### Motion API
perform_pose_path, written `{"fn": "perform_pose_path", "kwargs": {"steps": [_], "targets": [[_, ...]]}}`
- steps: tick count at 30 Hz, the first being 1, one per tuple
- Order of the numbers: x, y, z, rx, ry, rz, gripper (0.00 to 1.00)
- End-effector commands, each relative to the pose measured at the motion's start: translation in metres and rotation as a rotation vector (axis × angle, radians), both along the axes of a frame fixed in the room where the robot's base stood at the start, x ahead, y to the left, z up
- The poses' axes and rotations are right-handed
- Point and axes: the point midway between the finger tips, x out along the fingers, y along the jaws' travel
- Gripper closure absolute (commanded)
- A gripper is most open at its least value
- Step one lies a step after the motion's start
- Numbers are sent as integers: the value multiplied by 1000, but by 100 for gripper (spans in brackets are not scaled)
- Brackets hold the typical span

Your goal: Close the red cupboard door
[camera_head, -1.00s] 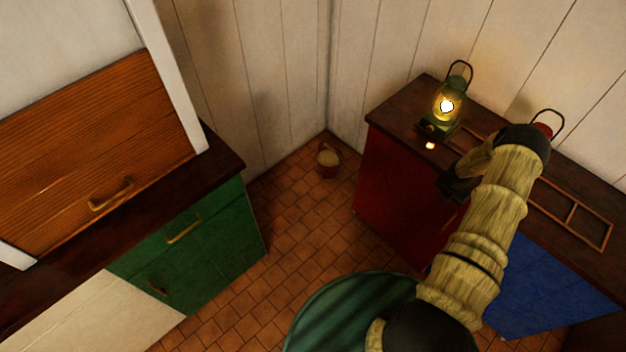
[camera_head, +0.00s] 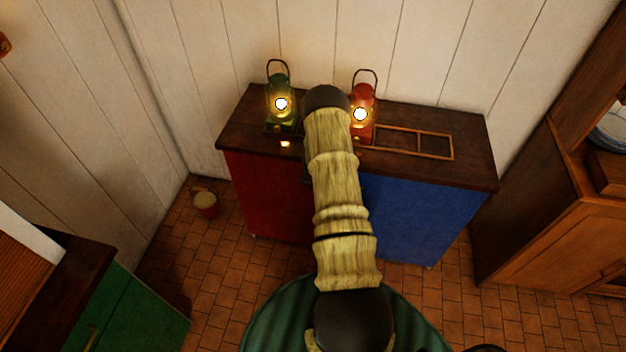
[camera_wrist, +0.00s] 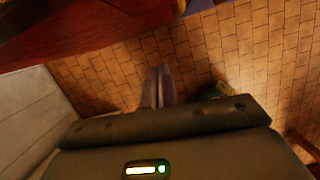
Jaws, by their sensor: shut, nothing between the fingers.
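The red cupboard door (camera_head: 268,195) is the left front of a low dark-topped cabinet in the head view. It looks about in line with the cabinet front, but my arm covers its right edge, so I cannot tell whether it is ajar. My gripper is hidden behind my arm in the head view. In the wrist view my gripper (camera_wrist: 158,72) shows its two fingers together, empty, over the tiled floor. A dark red surface (camera_wrist: 110,30) crosses the top left of that view, apart from the fingertips in the picture.
A blue cupboard front (camera_head: 415,220) is right of the red one. A green lantern (camera_head: 281,112), a red lantern (camera_head: 362,112) and a wooden frame (camera_head: 436,145) are on the countertop (camera_head: 475,168). A bucket (camera_head: 205,204) stands on the floor at left. Green cupboards (camera_head: 130,310) are lower left.

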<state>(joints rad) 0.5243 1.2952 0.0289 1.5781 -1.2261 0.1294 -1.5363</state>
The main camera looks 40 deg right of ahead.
Motion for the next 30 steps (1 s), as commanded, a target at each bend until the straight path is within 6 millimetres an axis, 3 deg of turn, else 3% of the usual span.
{"fn": "perform_pose_path", "kwargs": {"steps": [18, 30], "targets": [[-10, 23, 91, 1, -4, 11, 100], [-12, 22, 97, 1, -2, 8, 100]]}}
